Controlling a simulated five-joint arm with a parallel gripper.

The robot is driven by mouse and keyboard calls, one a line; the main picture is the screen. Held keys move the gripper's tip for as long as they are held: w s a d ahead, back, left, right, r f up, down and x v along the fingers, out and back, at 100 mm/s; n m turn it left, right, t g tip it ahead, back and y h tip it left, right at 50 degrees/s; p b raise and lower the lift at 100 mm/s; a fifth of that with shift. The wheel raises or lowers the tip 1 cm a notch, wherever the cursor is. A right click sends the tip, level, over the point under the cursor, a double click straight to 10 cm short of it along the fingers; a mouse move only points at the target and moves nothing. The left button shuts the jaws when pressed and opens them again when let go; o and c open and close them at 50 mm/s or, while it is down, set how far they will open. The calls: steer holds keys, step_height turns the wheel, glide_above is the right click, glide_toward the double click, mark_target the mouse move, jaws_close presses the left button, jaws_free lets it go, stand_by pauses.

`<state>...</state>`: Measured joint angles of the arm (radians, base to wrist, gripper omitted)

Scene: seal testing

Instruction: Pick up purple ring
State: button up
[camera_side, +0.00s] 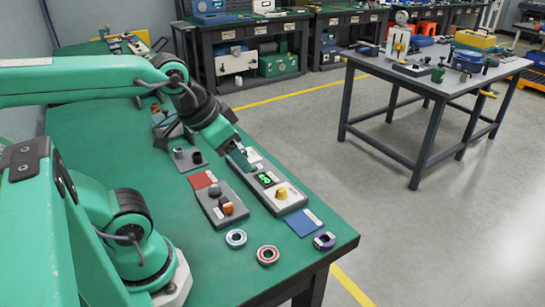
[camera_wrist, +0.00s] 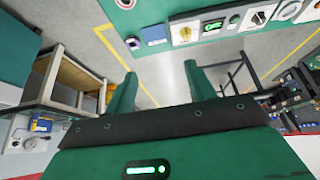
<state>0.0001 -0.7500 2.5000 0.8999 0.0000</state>
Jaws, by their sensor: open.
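The purple ring (camera_side: 324,241) lies flat on the green table (camera_side: 185,255) near its front right corner, right of a blue card. It also shows in the wrist view (camera_wrist: 133,42), near the table edge and beyond my left finger. My gripper (camera_side: 246,164) is above the devices at the middle of the table, well behind the ring and apart from it. In the wrist view its two green fingers (camera_wrist: 160,82) are spread with nothing between them.
A blue-white ring (camera_side: 236,238) and a red-white ring (camera_side: 267,255) lie left of the purple ring. The blue card (camera_side: 304,223) lies beside it. A device with a green display and yellow knob (camera_side: 281,193) and a grey block (camera_side: 217,203) stand behind. The table edge is close.

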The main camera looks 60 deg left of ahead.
steer(key=shift+w, duration=0.15)
steer(key=w+d+f+n+g, duration=0.2)
steer(key=w+d+f, duration=0.3)
steer(key=w+f, duration=0.3)
steer(key=w+d+f+n+g, duration=0.2)
steer(key=w+d+f, duration=0.3)
steer(key=w+f, duration=0.3)
steer(key=shift+w+d+f+n+g, duration=0.3)
steer(key=shift+w+d+g, duration=0.15)
steer(key=shift+g, duration=0.35)
steer(key=shift+f, duration=0.1)
steer(key=shift+a+f, duration=0.1)
steer(key=shift+f, duration=1.1)
steer(key=shift+f, duration=0.1)
